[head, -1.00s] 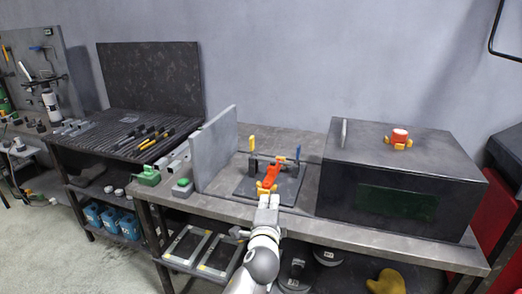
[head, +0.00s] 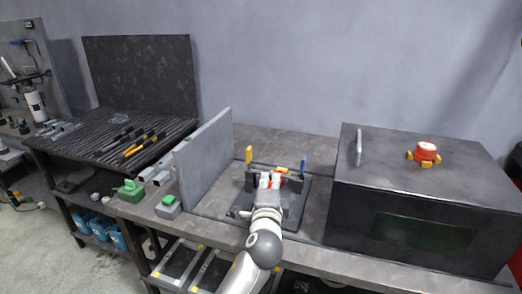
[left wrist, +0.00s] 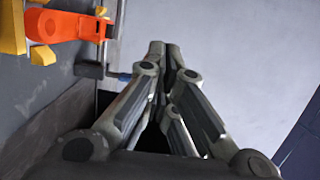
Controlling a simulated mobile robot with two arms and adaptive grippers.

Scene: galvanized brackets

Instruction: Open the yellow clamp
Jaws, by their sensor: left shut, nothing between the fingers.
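The yellow clamp (head: 249,155) stands at the left of a dark fixture plate (head: 296,211), its yellow handle upright. A blue-handled clamp (head: 303,163) stands at the right. My left gripper (head: 269,181) is shut and empty over the plate, between the two handles and nearer the front. It hides much of the orange piece (head: 281,170) in the middle. In the left wrist view the shut fingers (left wrist: 163,52) point away from the camera, and the orange piece with yellow parts (left wrist: 62,26) lies at upper left. My right gripper is not in view.
A grey upright panel (head: 207,160) stands left of the fixture. The bench behind the fixture is clear.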

